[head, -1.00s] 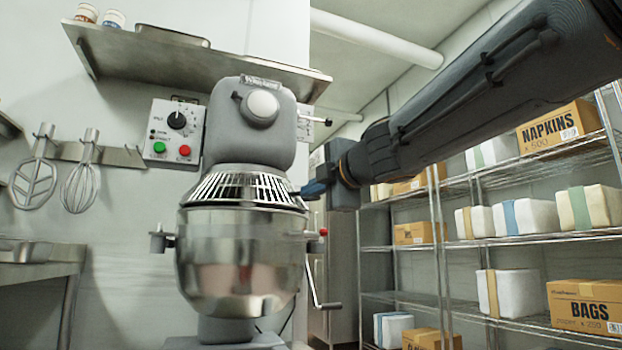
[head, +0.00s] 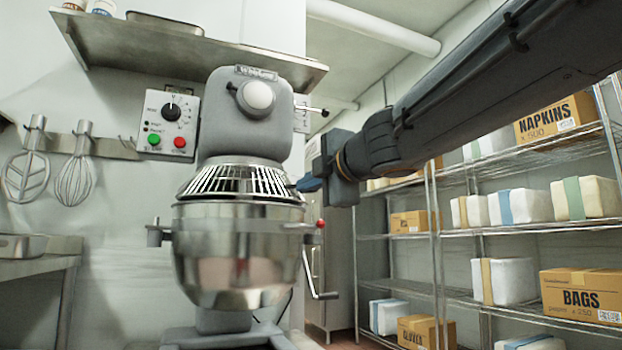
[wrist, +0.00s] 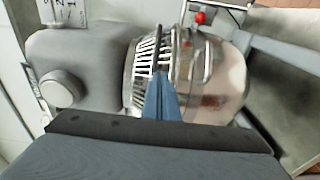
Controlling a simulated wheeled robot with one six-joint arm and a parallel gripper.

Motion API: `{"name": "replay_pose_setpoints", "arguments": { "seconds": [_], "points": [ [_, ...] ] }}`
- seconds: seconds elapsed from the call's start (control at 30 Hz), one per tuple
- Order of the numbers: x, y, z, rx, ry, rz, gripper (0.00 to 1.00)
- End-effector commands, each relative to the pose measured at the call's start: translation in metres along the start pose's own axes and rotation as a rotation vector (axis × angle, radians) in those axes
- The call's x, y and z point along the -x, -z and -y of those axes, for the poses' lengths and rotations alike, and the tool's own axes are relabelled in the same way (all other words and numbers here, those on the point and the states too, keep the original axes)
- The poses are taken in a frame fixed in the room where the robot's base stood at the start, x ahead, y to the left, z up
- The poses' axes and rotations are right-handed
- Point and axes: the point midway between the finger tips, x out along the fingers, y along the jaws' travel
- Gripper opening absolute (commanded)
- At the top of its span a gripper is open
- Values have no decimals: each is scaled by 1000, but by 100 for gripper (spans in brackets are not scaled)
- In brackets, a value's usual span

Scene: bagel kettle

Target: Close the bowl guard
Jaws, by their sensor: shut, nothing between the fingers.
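The bowl guard (head: 240,180) is a ring of pale wire bars above the steel bowl (head: 235,260) of the grey mixer (head: 245,120). In the head view its bars run across the front of the bowl's top. My gripper (head: 308,184) is at the right side of the guard, with its blue fingers shut and empty. In the wrist view the blue fingers (wrist: 162,85) overlap the guard's bars (wrist: 143,70) near the rim of the bowl (wrist: 215,85). I cannot tell whether they touch the guard.
A red-knobbed lever (head: 320,224) and a crank handle (head: 318,280) stick out right of the bowl. A control box (head: 168,125) and hanging whisks (head: 76,180) are on the left wall. A shelf (head: 200,50) is above. Wire racks (head: 435,235) with boxes stand right.

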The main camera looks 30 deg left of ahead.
Motion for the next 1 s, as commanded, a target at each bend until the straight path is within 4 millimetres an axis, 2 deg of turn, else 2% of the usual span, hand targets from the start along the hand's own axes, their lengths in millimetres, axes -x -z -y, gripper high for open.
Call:
{"name": "replay_pose_setpoints", "arguments": {
  "seconds": [0.03, 0.23, 0.5, 0.87, 1.0],
  "points": [
    [9, -7, -6, 2, -6, 2, 0],
    [34, -38, -8, 5, -8, 4, 0],
    [55, -72, -6, 5, -7, 4, 0],
    [59, -78, -4, 3, -8, 2, 0],
    [62, -85, 8, -86, -6, 54, 0]
  ]
}}
